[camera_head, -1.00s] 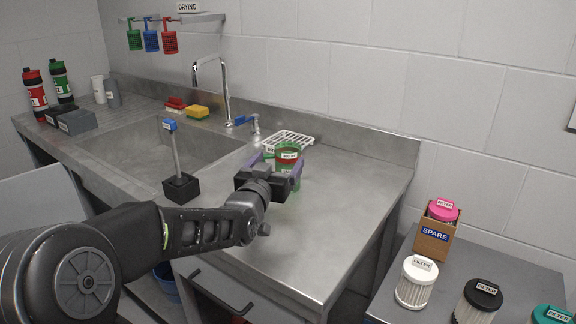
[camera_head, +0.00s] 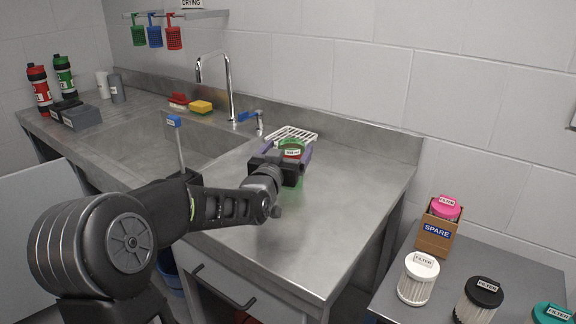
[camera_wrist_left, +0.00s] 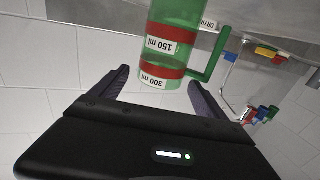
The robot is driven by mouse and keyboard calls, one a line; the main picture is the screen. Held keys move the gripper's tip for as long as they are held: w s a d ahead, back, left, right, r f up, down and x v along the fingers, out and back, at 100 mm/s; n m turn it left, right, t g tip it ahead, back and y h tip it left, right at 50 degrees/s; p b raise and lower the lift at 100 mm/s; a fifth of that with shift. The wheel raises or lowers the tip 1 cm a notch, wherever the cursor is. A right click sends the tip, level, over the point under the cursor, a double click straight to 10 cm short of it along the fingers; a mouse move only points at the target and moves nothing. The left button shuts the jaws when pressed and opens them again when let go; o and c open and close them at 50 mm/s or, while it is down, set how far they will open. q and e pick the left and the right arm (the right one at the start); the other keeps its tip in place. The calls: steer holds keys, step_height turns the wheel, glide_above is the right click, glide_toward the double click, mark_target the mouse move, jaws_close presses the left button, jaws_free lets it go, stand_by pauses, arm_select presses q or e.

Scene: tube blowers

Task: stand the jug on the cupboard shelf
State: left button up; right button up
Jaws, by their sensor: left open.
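The jug (camera_head: 294,146) is green and see-through with red bands. It is on the steel counter in front of the white rack, its lower part hidden by my gripper. In the left wrist view the jug (camera_wrist_left: 172,47) shows "150 ml" and "300 ml" labels and a green handle on the right. My left gripper (camera_head: 287,152) is open at the jug, with one purple finger on each side. In the left wrist view gaps show between the jug and the fingers. The cupboard shelf cannot be made out; a front with a dark handle (camera_head: 222,288) is under the counter. My right gripper is not seen.
A white drying rack (camera_head: 296,132) is behind the jug. The sink (camera_head: 140,150), with a tall tap (camera_head: 229,88), is to the left. The counter right of the jug is clear. A lower table at right holds filters (camera_head: 417,279) and a spare box (camera_head: 436,233).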

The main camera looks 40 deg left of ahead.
arm_select(q)
steer(key=shift+x, duration=1.5)
jaws_close()
